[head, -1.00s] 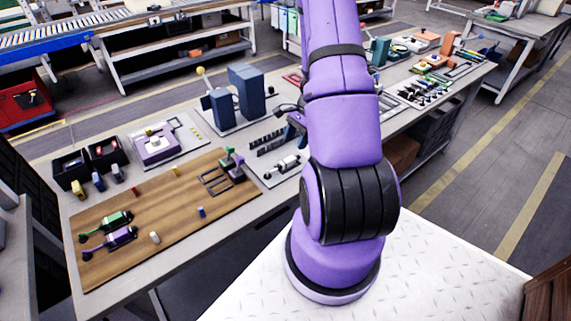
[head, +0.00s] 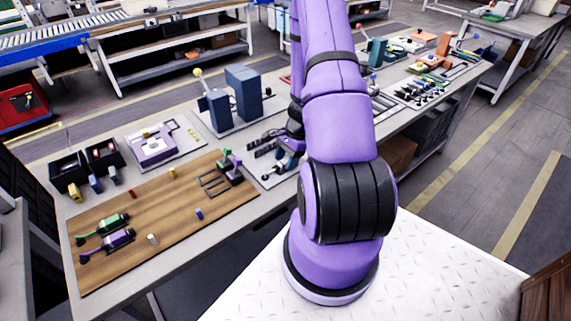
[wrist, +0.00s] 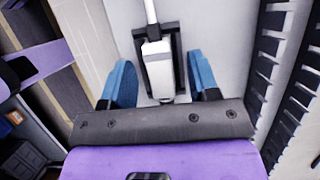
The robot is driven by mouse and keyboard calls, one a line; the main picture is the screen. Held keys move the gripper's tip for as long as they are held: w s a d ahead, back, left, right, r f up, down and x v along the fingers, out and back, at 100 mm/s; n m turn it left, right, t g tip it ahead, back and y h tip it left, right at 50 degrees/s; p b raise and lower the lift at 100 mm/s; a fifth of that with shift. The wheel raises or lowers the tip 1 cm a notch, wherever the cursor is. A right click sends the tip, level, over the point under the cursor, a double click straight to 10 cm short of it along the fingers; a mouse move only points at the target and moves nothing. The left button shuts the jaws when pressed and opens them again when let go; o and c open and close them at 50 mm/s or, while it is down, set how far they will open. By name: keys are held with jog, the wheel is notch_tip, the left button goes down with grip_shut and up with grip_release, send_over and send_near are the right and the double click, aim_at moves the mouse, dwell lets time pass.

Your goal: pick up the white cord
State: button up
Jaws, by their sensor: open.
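In the wrist view, a thin white cord (wrist: 150,11) runs up from a silver-white body (wrist: 157,62) that sits in a black U-shaped holder (wrist: 178,62) on a pale surface. My gripper (wrist: 160,78) is open, with one blue finger on each side of the holder and a gap to both. I cannot tell whether the fingertips have reached the level of the body. In the head view my gripper (head: 288,152) is low over the table, beside the wooden board, and partly hides the small silver part (head: 271,173) there.
Black slotted racks (wrist: 292,75) stand close on the right in the wrist view. In the head view, the wooden board (head: 150,215) with small tools lies to the left. Tall blue-grey blocks (head: 243,92) stand behind.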

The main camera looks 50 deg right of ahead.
aim_at(284, 164)
jog(key=c, duration=1)
jog(key=shift+o, duration=0.2)
jog(key=shift+r, duration=0.1)
jog(key=shift+r, duration=1.05)
jog(key=shift+s+r, duration=0.35)
jog(key=shift+r, duration=0.35)
jog(key=s+d+r, duration=0.1)
jog(key=s, duration=1.4)
jog(key=shift+s+d+r, duration=0.1)
jog(key=shift+r, duration=1.15)
jog(key=shift+d+r, duration=0.1)
jog(key=shift+r, duration=1.1)
